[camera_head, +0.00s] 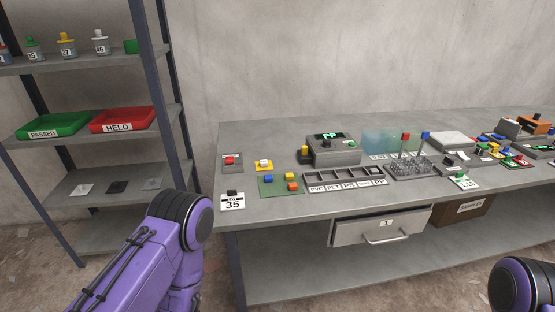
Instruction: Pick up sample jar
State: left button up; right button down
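Several small jars stand in a row on the upper shelf at the left in the head view. One has a green lid (33,48), one a yellow lid (66,46) and one a white lid (100,43). Each has a small number label, too small to read surely. Another jar is cut by the left picture edge, and a green item (131,46) sits by the shelf post. Which jar is the sample jar, I cannot tell. My purple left arm shows at the lower left and my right arm at the lower right corner. Neither gripper is in view.
A green PASSED tray (50,126) and a red HELD tray (122,121) sit on the middle shelf. The grey workbench (255,215) carries coloured blocks, a PP display device (331,149), and a LOT 35 card (232,202). A drawer (381,228) and SAMPLES box (468,209) are below.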

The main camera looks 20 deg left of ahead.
aim_at(36, 53)
jog(key=u, duration=0.5)
jog(key=k, duration=1.2)
jog(key=u, duration=1.7)
jog(key=i, duration=1.6)
jog(key=z, duration=0.85)
